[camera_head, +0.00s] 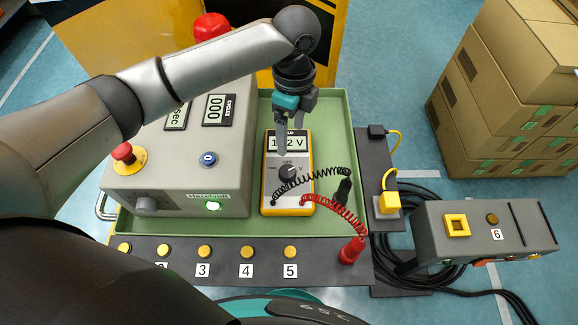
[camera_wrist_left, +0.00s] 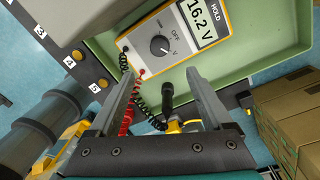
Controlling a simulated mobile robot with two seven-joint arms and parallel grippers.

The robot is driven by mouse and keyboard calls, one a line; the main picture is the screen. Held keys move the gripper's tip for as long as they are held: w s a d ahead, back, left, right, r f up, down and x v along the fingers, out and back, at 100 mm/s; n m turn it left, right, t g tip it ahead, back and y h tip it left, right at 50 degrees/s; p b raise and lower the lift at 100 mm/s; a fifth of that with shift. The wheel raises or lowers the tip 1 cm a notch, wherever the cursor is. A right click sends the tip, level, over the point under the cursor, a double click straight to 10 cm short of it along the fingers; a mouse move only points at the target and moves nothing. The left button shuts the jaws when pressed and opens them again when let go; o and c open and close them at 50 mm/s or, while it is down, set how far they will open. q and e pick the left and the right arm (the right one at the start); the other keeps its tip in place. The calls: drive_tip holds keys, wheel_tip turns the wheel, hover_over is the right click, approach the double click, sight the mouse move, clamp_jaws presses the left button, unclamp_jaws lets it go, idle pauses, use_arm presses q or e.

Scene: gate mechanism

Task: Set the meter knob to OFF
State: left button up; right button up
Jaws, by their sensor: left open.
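The yellow-framed meter (camera_head: 268,193) lies in the green tray, its display partly hidden by my left gripper in the head view. In the left wrist view the meter (camera_wrist_left: 133,41) shows 16.2 V. Its dark round knob (camera_head: 288,172) sits below the display, with OFF and V printed around it. In the left wrist view the knob (camera_wrist_left: 159,46) has a small white mark that seems to point toward the V side, not at OFF. My left gripper (camera_head: 282,152) is open and empty above the meter; its fingers (camera_wrist_left: 158,75) are apart, with the knob beyond them. My right gripper is out of view.
Coiled black (camera_head: 325,176) and red leads (camera_head: 335,215) run from the meter. A grey control box (camera_head: 170,180) with a red button stands left. A button strip (camera_head: 220,255) lies in front. Another grey box (camera_head: 480,235) and stacked cartons (camera_head: 515,85) stand right.

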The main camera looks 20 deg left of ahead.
sight(289, 171)
use_arm(q)
drive_tip(key=f+b, duration=0.1)
drive_tip(key=f, duration=0.3)
drive_tip(key=f+b, duration=0.1)
drive_tip(key=f, duration=0.4)
drive_tip(key=f+b, duration=0.1)
drive_tip(key=f, duration=0.4)
drive_tip(key=shift+s+a, duration=0.1)
drive_tip(key=shift+s, duration=0.3)
drive_tip(key=shift+r, duration=0.1)
clamp_jaws()
